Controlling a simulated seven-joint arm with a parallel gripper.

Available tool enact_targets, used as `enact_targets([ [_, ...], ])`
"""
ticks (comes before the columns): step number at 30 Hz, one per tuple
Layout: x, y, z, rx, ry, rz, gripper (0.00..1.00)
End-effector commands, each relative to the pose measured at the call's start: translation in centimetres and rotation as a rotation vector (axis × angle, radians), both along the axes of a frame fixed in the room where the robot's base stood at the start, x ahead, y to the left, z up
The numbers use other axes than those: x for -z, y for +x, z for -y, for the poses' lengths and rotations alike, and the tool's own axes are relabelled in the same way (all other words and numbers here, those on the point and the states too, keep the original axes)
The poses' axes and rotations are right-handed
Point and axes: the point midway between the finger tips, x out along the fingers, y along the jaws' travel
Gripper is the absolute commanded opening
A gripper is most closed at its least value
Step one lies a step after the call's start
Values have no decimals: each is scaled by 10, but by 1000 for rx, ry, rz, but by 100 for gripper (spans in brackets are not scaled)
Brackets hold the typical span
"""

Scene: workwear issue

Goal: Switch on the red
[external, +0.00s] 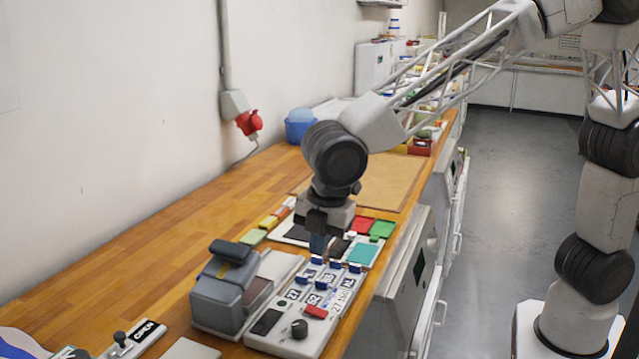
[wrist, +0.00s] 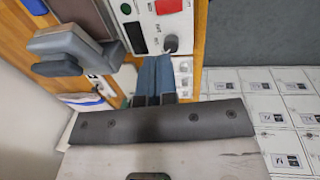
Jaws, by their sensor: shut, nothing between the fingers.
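A light grey control panel (external: 277,342) lies on the wooden bench, with several blue switches (external: 355,268) and number labels. A red rectangular switch (external: 316,311) sits towards its near end, by a black knob (external: 299,328) and a dark display (external: 266,321). The wrist view shows the red switch (wrist: 168,7) at the top edge, the knob (wrist: 170,43) and the display (wrist: 134,37). My gripper (external: 319,245) is shut and empty, pointing down by the panel's far end. Its blue fingers (wrist: 154,72) are together. Whether they touch anything is unclear.
A grey device (external: 225,295) stands just left of the panel. Red, green and teal pieces (external: 362,253) lie behind it. A blue container (external: 300,125) stands farther back by the wall. The bench's right edge is close to the panel. The bench at left is mostly bare.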

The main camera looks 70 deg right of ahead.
Motion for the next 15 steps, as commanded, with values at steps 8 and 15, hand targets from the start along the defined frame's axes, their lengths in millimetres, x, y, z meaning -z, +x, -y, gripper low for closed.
enact_targets([
  [8,28,3,1,0,-1,-2,0],
  [15,63,9,1,0,-2,-2,0],
])
